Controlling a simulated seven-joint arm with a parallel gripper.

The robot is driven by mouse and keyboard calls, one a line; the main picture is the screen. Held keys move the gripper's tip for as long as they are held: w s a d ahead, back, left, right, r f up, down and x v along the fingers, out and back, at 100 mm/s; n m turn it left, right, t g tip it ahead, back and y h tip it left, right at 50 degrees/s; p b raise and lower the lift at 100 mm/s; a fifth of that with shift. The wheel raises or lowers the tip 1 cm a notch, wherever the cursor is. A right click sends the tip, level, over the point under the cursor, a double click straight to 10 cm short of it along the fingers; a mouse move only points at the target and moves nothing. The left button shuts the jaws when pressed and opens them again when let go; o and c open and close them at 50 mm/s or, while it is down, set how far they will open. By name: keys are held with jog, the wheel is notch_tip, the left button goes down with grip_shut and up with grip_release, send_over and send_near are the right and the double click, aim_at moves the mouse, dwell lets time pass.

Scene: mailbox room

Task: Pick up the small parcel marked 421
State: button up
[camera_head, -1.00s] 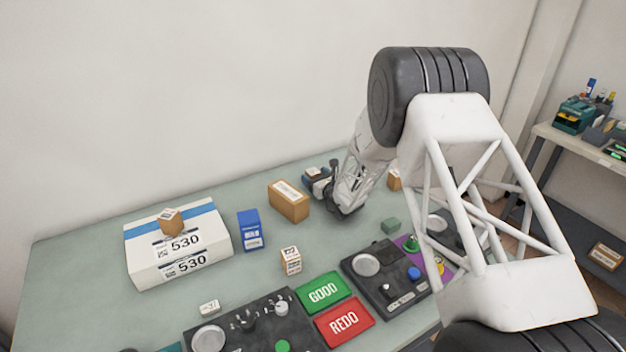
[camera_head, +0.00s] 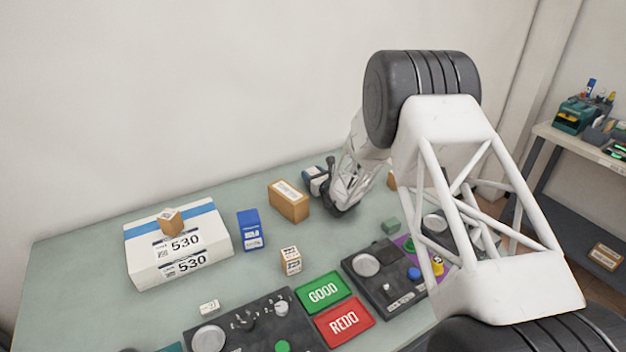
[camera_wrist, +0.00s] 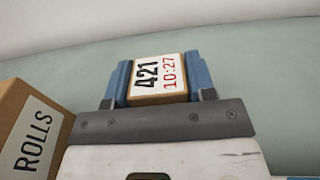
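The small parcel marked 421 (camera_wrist: 160,80) is a brown box with a white label reading 421 and 10:27. In the wrist view it sits between the two blue finger pads of my gripper (camera_wrist: 160,88). The pads lie against its left and right sides, with no clear gap, so the gripper looks shut on it. In the head view my gripper (camera_head: 318,181) is at the back of the table, right of a brown carton, partly hidden by my arm. Whether the parcel touches the table cannot be told.
The brown carton (camera_head: 289,201), labelled ROLLS in the wrist view (camera_wrist: 28,135), stands close on the left. A blue box (camera_head: 250,230), a white 530 parcel (camera_head: 180,262) and a small box (camera_head: 291,261) stand farther left and front. Control panels and GOOD (camera_head: 323,291) and REDO pads lie in front.

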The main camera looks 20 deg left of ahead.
aim_at(312, 171)
jog(key=c, duration=0.5)
jog(key=shift+o, duration=0.2)
jog(key=shift+r, duration=0.1)
jog(key=shift+r, duration=4.9)
